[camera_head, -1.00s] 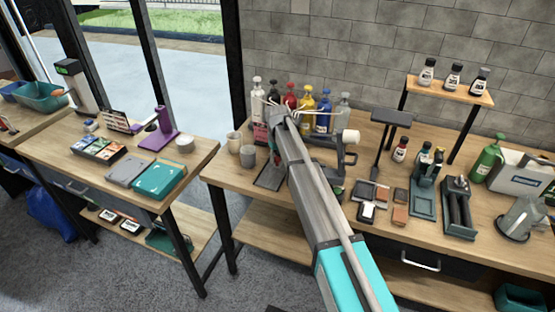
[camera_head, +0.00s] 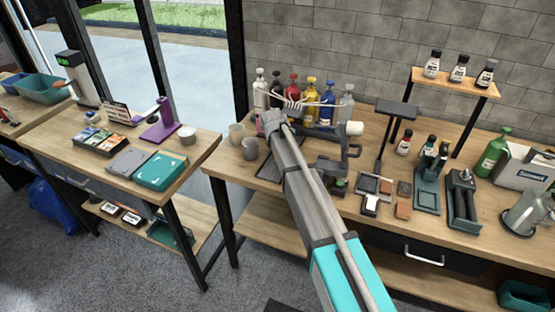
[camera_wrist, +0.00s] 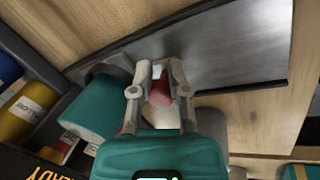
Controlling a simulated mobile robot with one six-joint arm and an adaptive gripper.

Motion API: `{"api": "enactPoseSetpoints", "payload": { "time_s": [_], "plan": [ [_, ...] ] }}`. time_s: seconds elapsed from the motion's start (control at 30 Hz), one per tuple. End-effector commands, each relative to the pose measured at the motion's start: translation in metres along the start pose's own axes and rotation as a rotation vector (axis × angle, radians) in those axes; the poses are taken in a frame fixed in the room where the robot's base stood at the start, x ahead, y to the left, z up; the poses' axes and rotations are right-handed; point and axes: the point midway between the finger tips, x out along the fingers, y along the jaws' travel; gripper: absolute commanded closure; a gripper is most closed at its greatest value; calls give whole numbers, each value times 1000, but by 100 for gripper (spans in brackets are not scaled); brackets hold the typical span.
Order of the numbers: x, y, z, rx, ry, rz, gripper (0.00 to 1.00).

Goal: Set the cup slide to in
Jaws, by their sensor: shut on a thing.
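My gripper (camera_wrist: 160,75) shows in the wrist view with its two fingers close around a small dark red piece (camera_wrist: 160,92), which looks like a knob or handle. A pale part (camera_wrist: 160,116) lies just below it, partly hidden by my gripper's body. I cannot tell for sure which part is the cup slide. A dark-rimmed metal plate (camera_wrist: 225,48) lies beyond the fingertips on the wooden bench. In the head view my arm hides the fingers; a dark frame with a white roll end (camera_head: 354,128) stands to the right of my arm.
Several coloured bottles (camera_head: 310,100) stand behind my arm. Two cups (camera_head: 250,148) (camera_head: 236,134) are close on its left. A teal cylinder (camera_wrist: 88,112) is left of the fingers in the wrist view. Trays and tools crowd the bench's right side.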

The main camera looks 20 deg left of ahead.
Motion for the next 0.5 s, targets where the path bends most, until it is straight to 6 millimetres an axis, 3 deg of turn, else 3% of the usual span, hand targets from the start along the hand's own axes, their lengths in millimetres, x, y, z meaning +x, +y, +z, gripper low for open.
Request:
{"api": "enactPoseSetpoints", "payload": {
  "time_s": [0.1, 0.5],
  "plan": [
    [2, -11, 15, -165, 16, 126, 100],
    [-13, -34, 42, -763, -35, 569, 100]
  ]
}}
